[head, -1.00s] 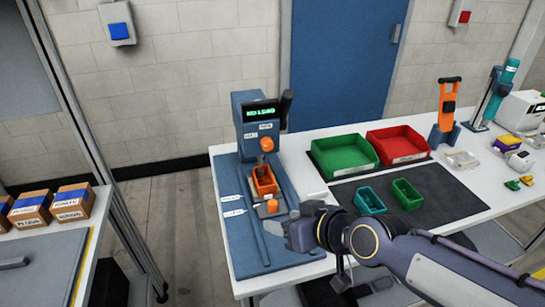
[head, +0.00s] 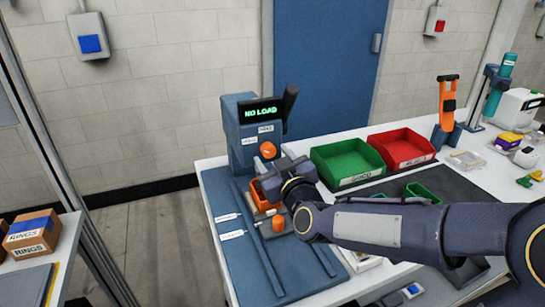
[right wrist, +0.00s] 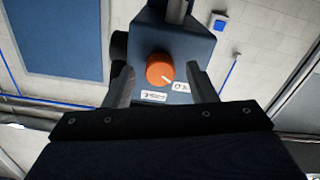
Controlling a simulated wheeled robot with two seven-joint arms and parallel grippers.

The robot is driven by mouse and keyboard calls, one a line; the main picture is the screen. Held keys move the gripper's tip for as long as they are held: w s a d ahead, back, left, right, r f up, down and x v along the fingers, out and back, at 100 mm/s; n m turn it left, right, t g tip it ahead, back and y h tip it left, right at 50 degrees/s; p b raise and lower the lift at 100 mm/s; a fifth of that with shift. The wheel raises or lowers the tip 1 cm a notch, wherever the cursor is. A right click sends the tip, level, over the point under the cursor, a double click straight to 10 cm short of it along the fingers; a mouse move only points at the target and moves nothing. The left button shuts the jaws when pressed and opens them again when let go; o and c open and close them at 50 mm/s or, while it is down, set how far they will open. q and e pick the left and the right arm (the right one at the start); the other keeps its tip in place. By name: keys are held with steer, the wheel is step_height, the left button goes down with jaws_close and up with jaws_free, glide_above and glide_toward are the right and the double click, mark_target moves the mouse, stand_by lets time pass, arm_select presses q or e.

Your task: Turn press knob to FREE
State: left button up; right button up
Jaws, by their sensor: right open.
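The press (head: 240,135) is a blue unit on a blue base at the left end of the white table. Its display (head: 262,112) reads NO LOAD in green. The orange press knob (head: 268,149) is on its front, with two small white labels below and beside it. In the right wrist view the knob (right wrist: 160,68) has a white pointer mark toward its lower right, toward one label. My right gripper (head: 270,160) is close in front of the knob. In the right wrist view its fingers (right wrist: 160,85) are apart, with the knob framed between them and nothing held. My left gripper is out of view.
An orange bin (head: 258,195) sits on the press base below my gripper, partly hidden. A green tray (head: 345,163) and a red tray (head: 402,148) stand to the right. A dark lever (head: 290,102) rises at the press's right side.

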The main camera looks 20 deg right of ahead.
steer(key=shift+w, duration=0.55)
steer(key=shift+c, duration=0.2)
steer(key=c, duration=0.9)
steer(key=shift+c, duration=0.2)
